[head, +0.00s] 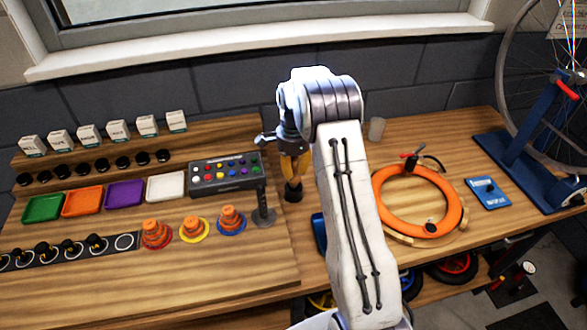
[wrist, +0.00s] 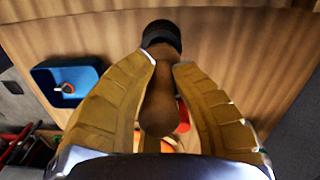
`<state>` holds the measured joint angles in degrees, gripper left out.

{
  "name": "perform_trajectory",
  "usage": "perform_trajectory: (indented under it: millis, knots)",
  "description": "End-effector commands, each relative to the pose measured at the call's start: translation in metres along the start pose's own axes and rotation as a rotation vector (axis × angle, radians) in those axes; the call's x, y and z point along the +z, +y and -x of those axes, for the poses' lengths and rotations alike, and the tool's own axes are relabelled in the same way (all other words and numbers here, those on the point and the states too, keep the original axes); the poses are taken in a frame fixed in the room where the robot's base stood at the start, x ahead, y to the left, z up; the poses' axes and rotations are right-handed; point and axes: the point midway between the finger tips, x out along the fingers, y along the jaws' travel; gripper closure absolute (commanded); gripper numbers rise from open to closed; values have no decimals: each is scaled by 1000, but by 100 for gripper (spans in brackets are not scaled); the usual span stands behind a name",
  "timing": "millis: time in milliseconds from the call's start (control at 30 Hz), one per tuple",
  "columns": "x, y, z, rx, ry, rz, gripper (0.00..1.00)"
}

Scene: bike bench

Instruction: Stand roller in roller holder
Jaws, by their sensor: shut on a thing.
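The roller (wrist: 160,100) has a brown rounded handle and a black end. In the wrist view it sits between the two yellow fingers of my gripper (wrist: 164,62), which is shut on it. In the head view my gripper (head: 292,176) holds it with the black end (head: 293,194) down, above the bench, behind and right of a black post on a round base (head: 263,212). I cannot tell for sure which thing is the roller holder.
Colored trays (head: 104,194), a button box (head: 225,173) and orange stacked cones (head: 194,229) stand left of my gripper. A blue tray (wrist: 70,70) shows in the wrist view. An orange ring (head: 381,207) lies at right. A grey cup (head: 376,128) stands near the wall.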

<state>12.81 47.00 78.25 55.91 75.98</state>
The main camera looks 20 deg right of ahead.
Motion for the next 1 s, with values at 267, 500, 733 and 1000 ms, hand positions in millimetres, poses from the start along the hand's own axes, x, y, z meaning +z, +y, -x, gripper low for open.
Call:
perform_trajectory:
  millis: [267, 500, 733, 1000]
  knots:
    - [0, 0, -6, 0, 0, 0, 100]
    - [0, 0, -10, 0, 0, 0, 100]
    - [0, 0, -14, 0, 0, 0, 100]
    - [0, 0, -18, 0, 0, 0, 100]
